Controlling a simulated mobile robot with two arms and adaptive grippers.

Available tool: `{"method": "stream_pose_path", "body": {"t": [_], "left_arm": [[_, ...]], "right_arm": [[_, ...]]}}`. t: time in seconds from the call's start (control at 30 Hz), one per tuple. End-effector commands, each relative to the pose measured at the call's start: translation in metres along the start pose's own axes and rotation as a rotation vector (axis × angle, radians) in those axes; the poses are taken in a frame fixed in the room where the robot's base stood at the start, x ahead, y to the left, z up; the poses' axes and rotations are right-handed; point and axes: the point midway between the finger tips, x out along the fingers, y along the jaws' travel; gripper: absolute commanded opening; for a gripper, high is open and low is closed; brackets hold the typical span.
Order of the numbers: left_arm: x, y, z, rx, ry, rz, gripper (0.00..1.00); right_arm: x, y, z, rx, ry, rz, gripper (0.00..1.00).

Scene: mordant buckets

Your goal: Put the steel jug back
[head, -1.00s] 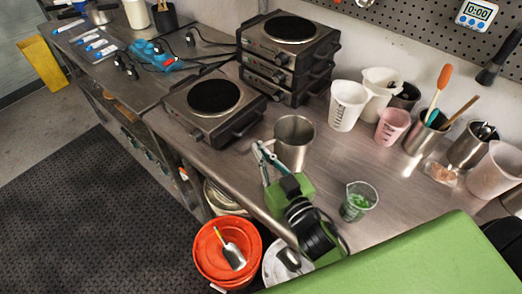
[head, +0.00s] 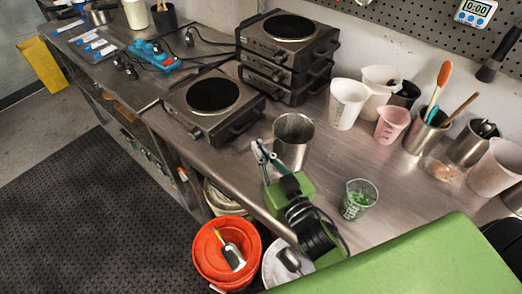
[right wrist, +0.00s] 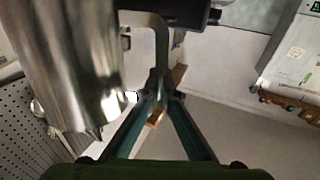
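The steel jug (head: 294,142) is a plain metal cylinder with an open top. In the head view it appears upright at the bench, just in front of the hot plates; I cannot tell whether its base touches the top. My right gripper (head: 262,150) is at its left side, green with teal fingers. In the right wrist view the jug (right wrist: 65,60) fills the upper left. The fingers (right wrist: 159,92) there close together on its grey handle strip. My left gripper is not in view.
A single hot plate (head: 213,105) and a stack of hot plates (head: 288,60) stand behind the jug. A glass beaker with green contents (head: 359,200) stands to the right. Cups and tool holders line the wall. An orange bucket (head: 222,262) is below the bench edge.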

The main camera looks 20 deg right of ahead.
Motion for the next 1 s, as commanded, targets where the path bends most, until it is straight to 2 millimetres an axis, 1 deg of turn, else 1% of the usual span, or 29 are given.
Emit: {"method": "stream_pose_path", "body": {"t": [0.03, 0.37, 0.4, 0.47, 0.8, 0.87, 1.0], "left_arm": [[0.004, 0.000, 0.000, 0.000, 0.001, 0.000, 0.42], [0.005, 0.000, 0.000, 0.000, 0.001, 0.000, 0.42], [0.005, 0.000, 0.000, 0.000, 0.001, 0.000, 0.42], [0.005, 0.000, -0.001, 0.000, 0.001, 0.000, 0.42], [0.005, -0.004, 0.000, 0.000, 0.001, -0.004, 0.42], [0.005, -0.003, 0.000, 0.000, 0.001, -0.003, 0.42], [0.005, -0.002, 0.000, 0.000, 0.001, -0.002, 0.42]], "right_arm": [[-0.004, -0.001, 0.022, 0.005, -0.038, 0.001, 0.00], [-0.004, -0.002, 0.023, 0.008, -0.038, 0.000, 0.00], [-0.004, -0.002, 0.023, 0.009, -0.038, -0.001, 0.09], [-0.004, -0.002, 0.023, 0.009, -0.038, -0.001, 0.24], [-0.006, -0.003, 0.026, 0.016, -0.045, 0.000, 0.24], [-0.009, -0.003, 0.026, 0.016, -0.045, 0.000, 0.24], [-0.027, -0.003, 0.024, 0.017, -0.041, 0.001, 0.24]]}}
